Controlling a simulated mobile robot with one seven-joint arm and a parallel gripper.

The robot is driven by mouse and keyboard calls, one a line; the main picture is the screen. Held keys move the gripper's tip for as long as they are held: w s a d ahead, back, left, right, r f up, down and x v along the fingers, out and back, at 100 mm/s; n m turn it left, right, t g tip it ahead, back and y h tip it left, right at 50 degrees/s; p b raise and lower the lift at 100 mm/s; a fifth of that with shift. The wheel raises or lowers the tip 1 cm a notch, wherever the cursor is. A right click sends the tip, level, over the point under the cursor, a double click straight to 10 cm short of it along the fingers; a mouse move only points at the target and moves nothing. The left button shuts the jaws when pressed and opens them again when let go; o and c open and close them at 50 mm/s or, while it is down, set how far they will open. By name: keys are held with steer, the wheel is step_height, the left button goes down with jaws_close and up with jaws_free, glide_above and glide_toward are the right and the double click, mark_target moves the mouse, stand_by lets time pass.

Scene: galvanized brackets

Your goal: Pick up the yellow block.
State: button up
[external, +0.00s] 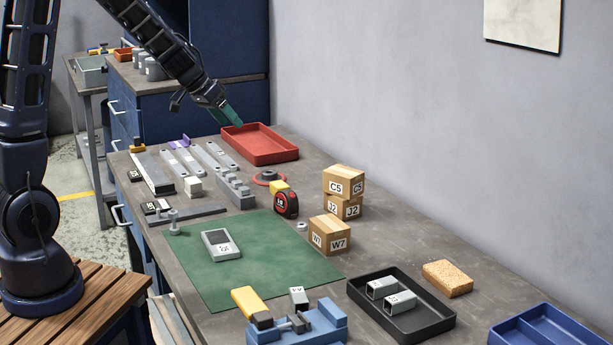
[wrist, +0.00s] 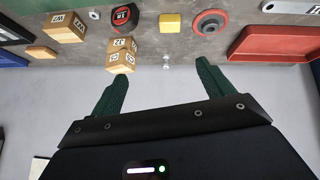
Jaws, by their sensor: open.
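The yellow block (external: 279,186) sits on the grey workbench in the external view, partly hidden behind a red and black tape measure (external: 286,204). In the wrist view the whole yellow block (wrist: 170,23) shows near the top, between the tape measure (wrist: 125,14) and a red-rimmed grey disc (wrist: 210,22). My gripper (external: 232,116) is raised at the far end of the bench, near and above the red tray, away from the block. In the wrist view its two green fingers (wrist: 164,70) are spread apart with nothing between them.
The red tray (external: 258,158) lies at the far end. Stacked cardboard boxes (external: 343,193) stand right of the block. Several grey metal parts (external: 185,162) lie to its left. A green mat (external: 200,282), black tray (external: 432,323) and blue vise (external: 320,325) are nearer the front.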

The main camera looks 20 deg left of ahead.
steer(key=m+y, duration=0.1)
glide_toward(280, 184)
steer(key=shift+m, duration=0.3)
steer(key=shift+x, duration=5.1)
steer(key=c, duration=1.1)
